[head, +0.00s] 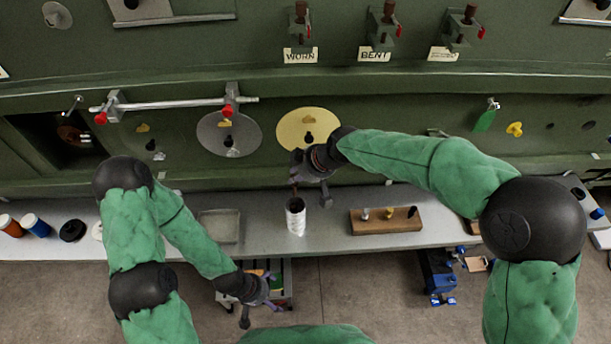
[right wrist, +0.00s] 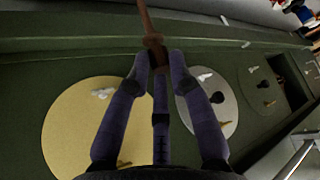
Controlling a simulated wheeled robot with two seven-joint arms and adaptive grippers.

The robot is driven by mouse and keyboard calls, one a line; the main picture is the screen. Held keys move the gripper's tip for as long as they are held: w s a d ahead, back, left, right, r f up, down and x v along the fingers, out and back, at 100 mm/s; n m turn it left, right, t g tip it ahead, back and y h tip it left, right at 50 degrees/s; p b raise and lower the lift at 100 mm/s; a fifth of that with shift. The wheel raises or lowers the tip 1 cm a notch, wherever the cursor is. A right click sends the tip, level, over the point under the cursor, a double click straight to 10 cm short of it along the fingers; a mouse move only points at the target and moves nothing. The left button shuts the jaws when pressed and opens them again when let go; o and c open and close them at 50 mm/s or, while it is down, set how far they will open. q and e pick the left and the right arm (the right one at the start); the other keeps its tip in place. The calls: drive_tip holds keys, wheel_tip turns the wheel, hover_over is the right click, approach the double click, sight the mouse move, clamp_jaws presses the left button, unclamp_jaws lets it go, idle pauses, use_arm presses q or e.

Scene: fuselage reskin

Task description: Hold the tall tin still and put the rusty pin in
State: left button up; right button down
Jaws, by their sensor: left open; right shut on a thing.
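The tall tin (head: 296,218), whitish with a dark open top, stands upright on the grey shelf. My right gripper (head: 297,178) is above the tin. In the right wrist view its fingers (right wrist: 161,62) are shut on the rusty pin (right wrist: 148,28), a brown rod with a thicker collar near the fingertips. In the head view the pin's lower end is hard to make out against the tin's mouth, so I cannot tell whether it is inside. My left gripper (head: 258,305) is open and empty, below the shelf's front edge and apart from the tin.
A wooden block with several small pegs (head: 386,220) lies right of the tin. A shallow grey tray (head: 219,226) is to its left. The green fuselage panel (head: 370,150) rises behind the shelf, with a yellow disc (head: 290,125) and a grey disc (head: 215,140).

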idle(0.3)
drive_tip(key=shift+f, duration=1.9)
use_arm(q)
drive_tip(key=m+t+h, duration=0.2)
drive_tip(key=m+t, duration=0.5)
drive_tip(key=t, duration=0.5)
approach(296, 219)
drive_tip(key=w+f, duration=0.1)
drive_tip(key=x, duration=1.2)
drive_tip(key=shift+d+f, duration=0.1)
drive_tip(key=shift+d, duration=0.05)
